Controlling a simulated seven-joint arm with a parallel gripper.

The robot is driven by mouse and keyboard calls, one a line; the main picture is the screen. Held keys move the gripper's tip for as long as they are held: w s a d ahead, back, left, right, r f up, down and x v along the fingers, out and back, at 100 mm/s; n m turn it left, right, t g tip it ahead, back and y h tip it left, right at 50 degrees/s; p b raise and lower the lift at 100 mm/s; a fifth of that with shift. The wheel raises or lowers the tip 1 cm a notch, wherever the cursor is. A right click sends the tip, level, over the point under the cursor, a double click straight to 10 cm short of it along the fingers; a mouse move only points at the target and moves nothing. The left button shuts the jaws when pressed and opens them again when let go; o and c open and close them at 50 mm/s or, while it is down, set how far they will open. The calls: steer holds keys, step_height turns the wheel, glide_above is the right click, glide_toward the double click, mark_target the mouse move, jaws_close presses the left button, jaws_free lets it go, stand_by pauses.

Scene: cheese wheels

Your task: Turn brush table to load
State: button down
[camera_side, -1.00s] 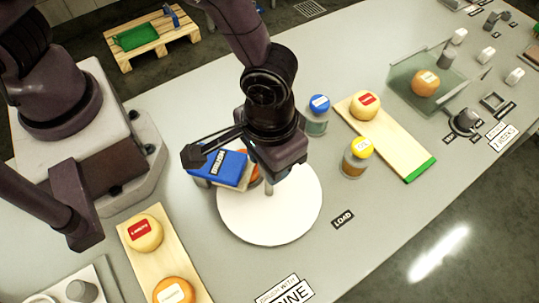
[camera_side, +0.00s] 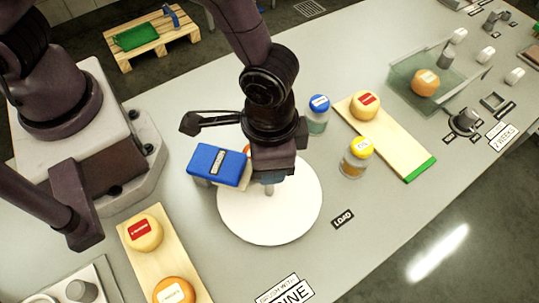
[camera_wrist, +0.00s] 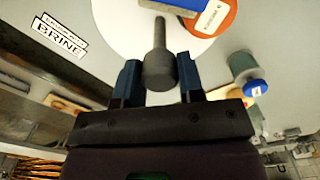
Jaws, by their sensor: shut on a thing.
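The brush table is a round white disc (camera_side: 250,225) on the grey bench; it also shows in the wrist view (camera_wrist: 118,25). A grey upright knob (camera_wrist: 160,68) stands on it, between the fingers of my gripper (camera_wrist: 160,85). My gripper (camera_side: 270,180) is low over the disc in the side view, shut on the knob. An orange cheese wheel with a white label (camera_wrist: 215,14) is on the disc's far side, mostly hidden in the side view. A blue brush block (camera_side: 215,162) is over the disc's left edge, beside my gripper. The LOAD label (camera_side: 343,219) lies right of the disc.
Jars with a blue lid (camera_side: 318,113) and a yellow lid (camera_side: 357,157) stand right of the disc. Boards with cheeses lie at right (camera_side: 395,150) and lower left (camera_side: 160,258). A clear brine tank (camera_side: 405,92) is farther right. Bench near the LOAD label is clear.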

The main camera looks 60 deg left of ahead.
steer(key=shift+r+m, duration=0.1)
steer(key=shift+m, duration=6.9)
steer(key=shift+d+m, duration=0.1)
steer(key=shift+m, duration=0.4)
steer(key=c, duration=0.7)
jaws_free()
steer(key=shift+c, duration=0.2)
step_height(320, 180, up, 13)
